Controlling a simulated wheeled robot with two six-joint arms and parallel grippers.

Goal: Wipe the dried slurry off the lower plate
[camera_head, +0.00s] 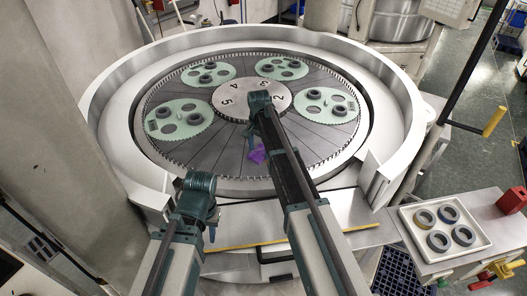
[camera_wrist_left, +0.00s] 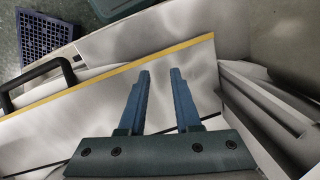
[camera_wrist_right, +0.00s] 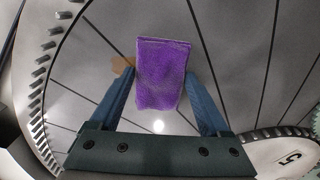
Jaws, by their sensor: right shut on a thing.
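The lower plate (camera_head: 205,150) is a large dark grey disc of radial segments inside a pale ring; it fills much of the right wrist view (camera_wrist_right: 215,35). My right gripper (camera_head: 253,140) is over its near part and shut on a purple cloth (camera_head: 257,155). The cloth (camera_wrist_right: 162,75) hangs between the fingertips in the right wrist view; I cannot tell whether it touches the plate. A tan patch of dried slurry (camera_wrist_right: 122,65) shows beside the cloth, partly hidden by the finger and cloth. My left gripper (camera_wrist_left: 160,75) is open and empty above the machine's front ledge (camera_wrist_left: 100,95).
Several green toothed carriers (camera_head: 180,118) holding dark rings lie around the numbered centre hub (camera_head: 240,100). A raised pale rim (camera_head: 385,95) encloses the plate. At right, a white tray (camera_head: 408,222) of rings and a red block (camera_head: 512,200) stand on a side table.

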